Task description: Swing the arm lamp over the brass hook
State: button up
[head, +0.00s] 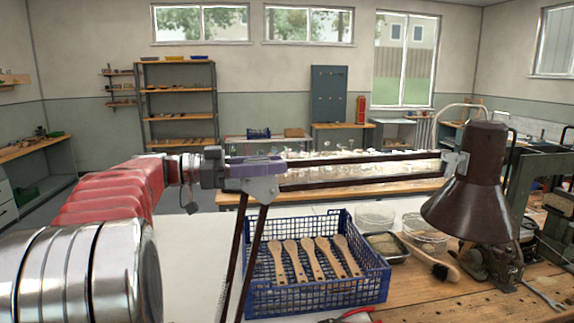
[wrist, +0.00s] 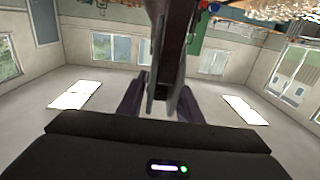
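The arm lamp has a dark brown shade (head: 473,190) at the right and a pair of long dark bars (head: 360,170) running left to a grey elbow plate (head: 262,187). Two more bars drop from that plate. My gripper (head: 257,167) is at the elbow, its purple fingers against the plate. In the wrist view, the fingers of my gripper (wrist: 160,95) lie close on both sides of the lamp's elbow. The shade hangs above a dark metal fixture (head: 490,265) on the bench. I cannot make out the brass hook; the shade hides part of that area.
A blue crate (head: 318,297) with several wooden brush handles stands below the lamp's bars. Beside it are a dark tray (head: 386,246), wire baskets and a brush (head: 430,260). A green machine frame (head: 540,185) stands at the right. A wrench (head: 545,294) lies on the wooden bench.

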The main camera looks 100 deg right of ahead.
jog(key=w, duration=0.8)
dwell(0.6)
